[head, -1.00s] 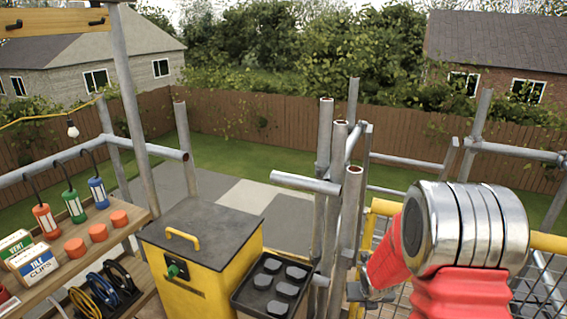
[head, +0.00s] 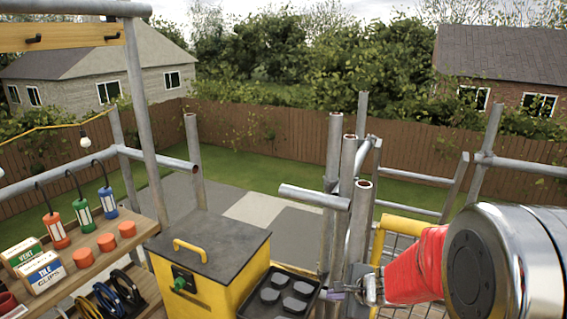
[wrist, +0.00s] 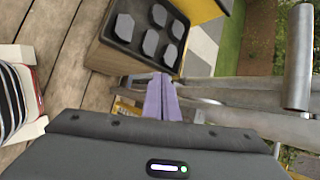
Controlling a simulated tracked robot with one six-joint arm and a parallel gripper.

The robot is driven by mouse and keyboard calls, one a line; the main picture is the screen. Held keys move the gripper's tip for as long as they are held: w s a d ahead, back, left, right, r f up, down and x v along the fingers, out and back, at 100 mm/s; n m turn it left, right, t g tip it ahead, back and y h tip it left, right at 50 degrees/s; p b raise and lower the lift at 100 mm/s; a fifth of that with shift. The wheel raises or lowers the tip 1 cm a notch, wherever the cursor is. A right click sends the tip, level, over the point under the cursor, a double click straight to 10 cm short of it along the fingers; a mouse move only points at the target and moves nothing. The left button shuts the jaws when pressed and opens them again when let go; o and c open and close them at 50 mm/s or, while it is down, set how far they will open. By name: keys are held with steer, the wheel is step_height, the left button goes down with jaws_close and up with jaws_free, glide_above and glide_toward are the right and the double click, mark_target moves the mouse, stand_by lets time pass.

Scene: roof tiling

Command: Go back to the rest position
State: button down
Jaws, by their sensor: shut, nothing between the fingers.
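My gripper (wrist: 162,98) shows in the wrist view with its two purple fingers pressed together and nothing between them. In the head view my gripper (head: 338,295) is small, at the end of my red arm, just right of the black tray and in front of the scaffold poles. It looks apart from the tray, though the gap is hard to judge.
Scaffold poles (head: 333,170) rise behind my gripper. A wooden shelf (head: 137,236) at left holds lamps, orange caps and boxes.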

steer(key=s+a+r+n+g, duration=0.2)
steer(key=s+r+n, duration=0.3)
steer(key=s+n, duration=0.4)
steer(key=s+a+r+n+g, duration=0.1)
steer(key=s+r+n+g, duration=0.4)
steer(key=s, duration=0.6)
steer(key=s+d+r+n+t+h, duration=0.4)
steer(key=s+r+n+t, duration=0.1)
steer(key=s+r, duration=0.2)
steer(key=shift+s+d+r, duration=0.2)
steer(key=shift+d+r, duration=0.1)
steer(key=shift+r, duration=0.2)
